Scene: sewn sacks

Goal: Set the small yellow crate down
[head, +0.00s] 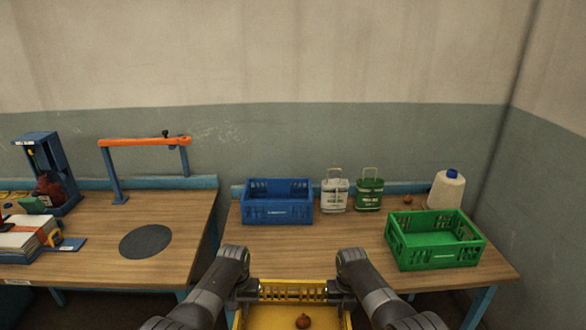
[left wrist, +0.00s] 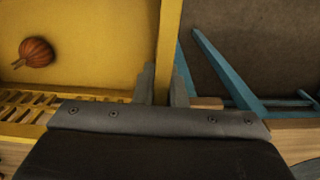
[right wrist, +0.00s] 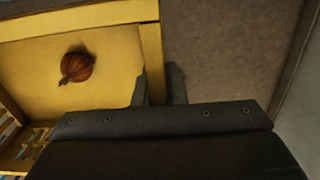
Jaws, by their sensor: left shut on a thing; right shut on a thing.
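The small yellow crate (head: 270,316) is at the bottom middle of the head view, in front of the right table's near edge. A round reddish-brown thing with a stem, like an onion (head: 304,321), lies on its floor. My left gripper (head: 243,291) is shut on the crate's left wall; in the left wrist view (left wrist: 163,85) its fingers straddle the yellow rim. My right gripper (head: 341,290) is shut on the right wall, also seen in the right wrist view (right wrist: 158,85). The crate's near part is cut off in the head view.
The left table (head: 180,215) stands across a gap.

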